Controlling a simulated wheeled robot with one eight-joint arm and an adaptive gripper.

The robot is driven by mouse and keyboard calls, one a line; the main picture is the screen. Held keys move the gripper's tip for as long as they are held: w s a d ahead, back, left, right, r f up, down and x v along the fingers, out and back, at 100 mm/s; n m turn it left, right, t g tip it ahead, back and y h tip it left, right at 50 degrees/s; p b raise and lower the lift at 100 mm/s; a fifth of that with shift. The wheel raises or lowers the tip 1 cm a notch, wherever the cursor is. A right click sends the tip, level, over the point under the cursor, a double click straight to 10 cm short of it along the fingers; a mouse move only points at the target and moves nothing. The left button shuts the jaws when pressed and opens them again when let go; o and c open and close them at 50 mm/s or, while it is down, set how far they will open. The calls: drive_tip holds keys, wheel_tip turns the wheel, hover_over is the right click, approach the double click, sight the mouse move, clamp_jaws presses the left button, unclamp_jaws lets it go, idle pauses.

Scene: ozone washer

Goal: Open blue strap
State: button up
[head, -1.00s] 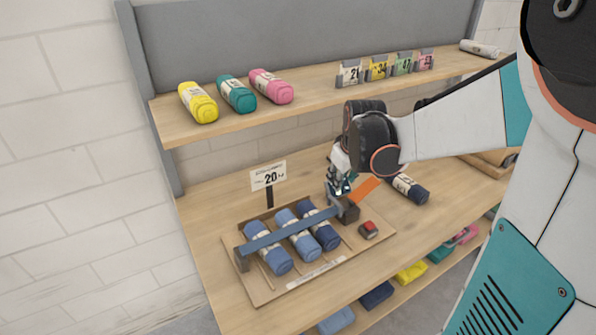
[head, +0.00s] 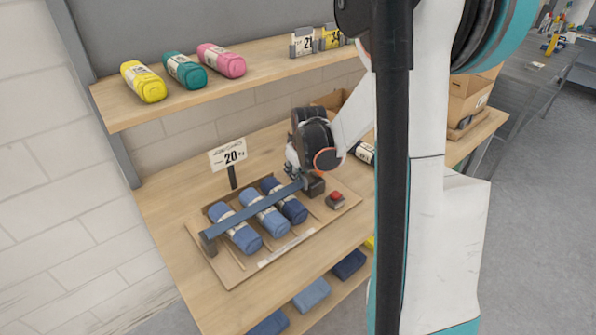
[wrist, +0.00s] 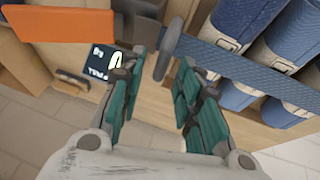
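The blue strap (head: 250,213) runs straight across three blue rolls on a wooden tray (head: 214,262), between dark end brackets. It also shows at the upper right of the wrist view (wrist: 225,63). My gripper (head: 300,172) is at the strap's right end, just above the bracket (head: 314,184). In the wrist view my gripper (wrist: 164,62) has its teal-padded fingers apart. A grey upright lever (wrist: 169,48) stands between or just beyond the fingertips; contact cannot be told. The fingertips are mostly hidden in the head view.
A red button (head: 335,198) sits right of the bracket. A "20" sign (head: 228,155) stands behind the rolls. An orange flap (wrist: 45,22) is at the left of the wrist view. An upper shelf (head: 120,115) holds yellow, teal and pink rolls.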

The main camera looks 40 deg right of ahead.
drive_tip(key=shift+f, duration=0.1)
clamp_jaws()
